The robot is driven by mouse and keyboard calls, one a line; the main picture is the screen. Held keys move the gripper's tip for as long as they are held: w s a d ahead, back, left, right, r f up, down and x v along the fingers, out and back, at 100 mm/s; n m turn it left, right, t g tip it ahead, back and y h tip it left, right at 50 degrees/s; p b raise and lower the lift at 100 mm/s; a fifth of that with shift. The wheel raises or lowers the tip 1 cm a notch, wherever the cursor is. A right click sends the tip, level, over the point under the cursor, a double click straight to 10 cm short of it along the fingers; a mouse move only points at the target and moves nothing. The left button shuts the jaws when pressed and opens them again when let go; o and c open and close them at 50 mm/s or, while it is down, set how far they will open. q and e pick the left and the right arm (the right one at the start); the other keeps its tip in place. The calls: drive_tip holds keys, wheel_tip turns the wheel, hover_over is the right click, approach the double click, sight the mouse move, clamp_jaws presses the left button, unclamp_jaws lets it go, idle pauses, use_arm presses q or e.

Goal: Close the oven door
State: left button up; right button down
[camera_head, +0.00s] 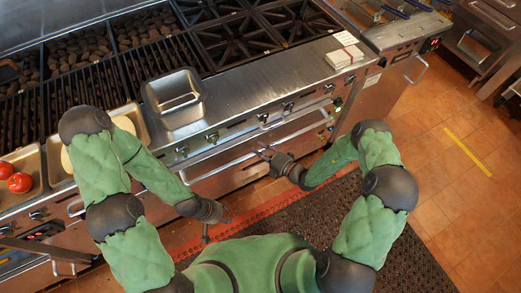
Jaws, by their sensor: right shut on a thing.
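The oven door (232,178) is in the front of the steel cooking range, below the row of knobs. Its long metal handle (220,167) runs across the front. My left gripper (219,231) is lower in the picture, in front of the range over the floor mat. Its fingers are apart and empty, and it is clear of the door.
A charcoal grill (80,50) and black burners (240,40) top the range. A metal pan (175,98) sits on its front ledge, and tomatoes (19,182) lie in a tray at left. A dark mat (300,215) covers the floor before the range. Tiled floor at right is clear.

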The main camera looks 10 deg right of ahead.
sight(255, 140)
drive_tip(key=shift+w+a+r, duration=0.15)
drive_tip(key=shift+w, duration=0.2)
drive_tip(key=w+p, duration=0.1)
drive_tip(key=w+a, duration=0.1)
drive_tip(key=w, duration=0.1)
drive_tip(key=shift+w+a+r+g+h+p, duration=0.15)
drive_tip(key=shift+w+r+g+h+p, duration=0.05)
drive_tip(key=shift+g+h+p, duration=0.2)
drive_tip(key=shift+w+r, duration=0.1)
drive_tip(key=shift+w, duration=0.05)
drive_tip(key=c, duration=0.9)
unclamp_jaws()
drive_tip(key=shift+w, duration=0.15)
